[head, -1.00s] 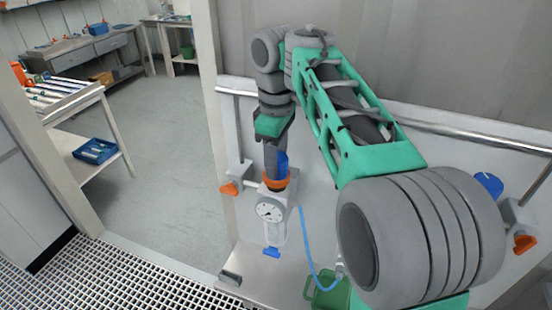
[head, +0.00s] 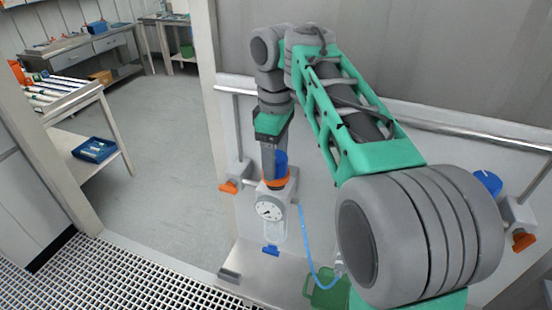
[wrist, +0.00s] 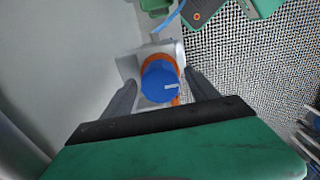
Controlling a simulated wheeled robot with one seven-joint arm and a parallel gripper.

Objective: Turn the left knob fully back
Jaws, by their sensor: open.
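The left knob (head: 281,159) is blue, above an orange ring, on top of a light grey regulator with a round white gauge (head: 270,208). In the wrist view the knob (wrist: 158,84) shows from above, with a white mark pointing right. My gripper (wrist: 161,78) is open, with one finger on each side of the knob. Gaps seem to show between fingers and knob. In the head view my gripper (head: 269,160) comes down from above and hides part of the knob.
A second blue knob (head: 487,182) is at the far right, partly behind my arm. Orange valve handles (head: 229,187) (head: 524,241) flank the regulators. A blue hose (head: 306,245) runs to a green container (head: 328,290). A metal rail (head: 470,133) crosses the wall.

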